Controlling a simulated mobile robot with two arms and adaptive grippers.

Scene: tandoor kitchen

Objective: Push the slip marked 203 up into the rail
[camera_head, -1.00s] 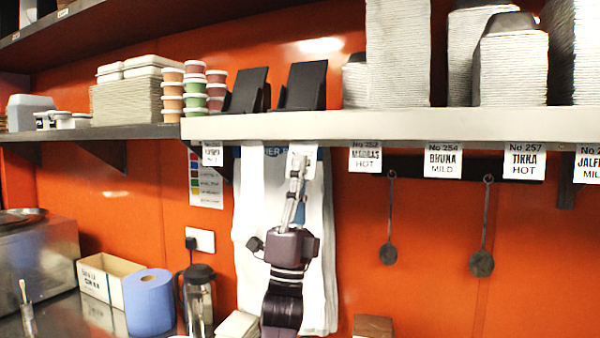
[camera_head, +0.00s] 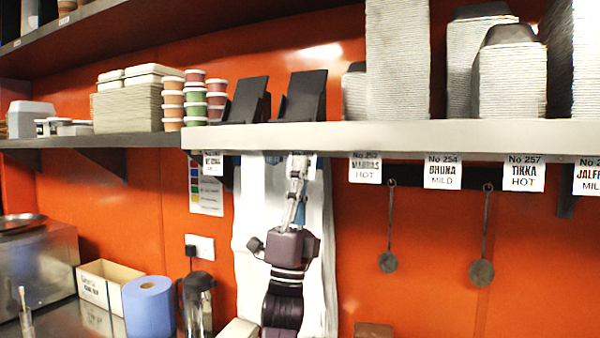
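My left gripper (camera_head: 298,163) points straight up under the front edge of the shelf, its tips just below the label rail (camera_head: 335,155). A white slip (camera_head: 311,166) shows partly behind the tips; its print is hidden or too small to read. I cannot tell whether the tips touch it. The fingers look narrow and close together, seen nearly edge-on, so their opening is unclear. No slip that I can read says 203. My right gripper is out of view.
Other slips hang along the rail: 252 Madras (camera_head: 365,168), 254 Bhuna (camera_head: 443,171) and 257 Tikka (camera_head: 524,173). Stacked containers (camera_head: 398,65) crowd the shelf above (camera_head: 440,136). White bags (camera_head: 255,235) hang behind my arm; two ladles (camera_head: 482,270) hang to the right.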

